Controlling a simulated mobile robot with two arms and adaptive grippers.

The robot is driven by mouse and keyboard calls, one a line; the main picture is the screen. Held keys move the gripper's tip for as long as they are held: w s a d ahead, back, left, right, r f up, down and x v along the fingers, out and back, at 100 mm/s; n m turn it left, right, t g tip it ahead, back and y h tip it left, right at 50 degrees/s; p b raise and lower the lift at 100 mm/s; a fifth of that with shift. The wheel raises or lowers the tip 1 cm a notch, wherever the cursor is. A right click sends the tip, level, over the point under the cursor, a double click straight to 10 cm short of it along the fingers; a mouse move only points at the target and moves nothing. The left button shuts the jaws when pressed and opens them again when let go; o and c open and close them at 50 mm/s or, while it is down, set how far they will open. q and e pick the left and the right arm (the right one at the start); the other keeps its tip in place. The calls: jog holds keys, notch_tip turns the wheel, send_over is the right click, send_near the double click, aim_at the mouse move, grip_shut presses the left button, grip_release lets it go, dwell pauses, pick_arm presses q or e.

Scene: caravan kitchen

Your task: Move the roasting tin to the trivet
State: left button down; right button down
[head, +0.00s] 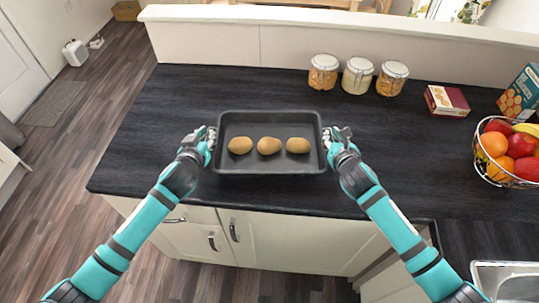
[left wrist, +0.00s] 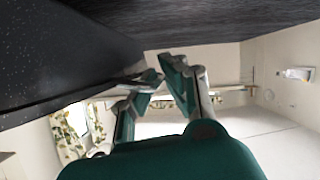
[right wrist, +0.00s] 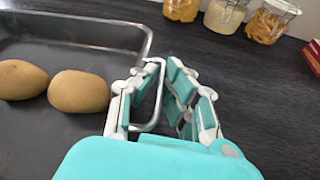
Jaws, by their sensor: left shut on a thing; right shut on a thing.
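The dark roasting tin (head: 268,172) lies level over the black worktop with three potatoes in a row in it. My left gripper (head: 211,138) is at its left end, shut on it. In the left wrist view its fingers (left wrist: 160,82) meet at the dark tin's edge (left wrist: 60,55). My right gripper (head: 328,138) is at the right end, shut on the tin's wire handle (right wrist: 151,92), which shows between the fingers in the right wrist view. I cannot tell whether the tin touches the worktop. No trivet is visible.
Three glass jars (head: 358,75) stand at the back, right of the tin. A red box (head: 446,101), another carton (head: 520,92) and a wire fruit bowl (head: 507,177) are further right. A sink (head: 505,283) is at the lower right. The worktop (head: 180,95) behind and left of the tin is clear.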

pick_arm(q)
jog(key=shift+f+b, duration=0.3)
jog(key=shift+f, duration=0.15)
pick_arm(e)
jog(key=shift+d+f, duration=0.1)
jog(key=shift+f, duration=0.35)
pick_arm(q)
jog(key=c, duration=1.9)
grip_release()
pick_arm(e)
jog(key=c, duration=1.9)
grip_release()
pick_arm(q)
jog(key=o, duration=0.4)
jog(key=shift+s+r, duration=0.1)
pick_arm(e)
jog(key=o, duration=0.4)
jog(key=shift+s+r, duration=0.1)
pick_arm(q)
jog(key=shift+o, duration=0.2)
pick_arm(e)
jog(key=shift+o, duration=0.2)
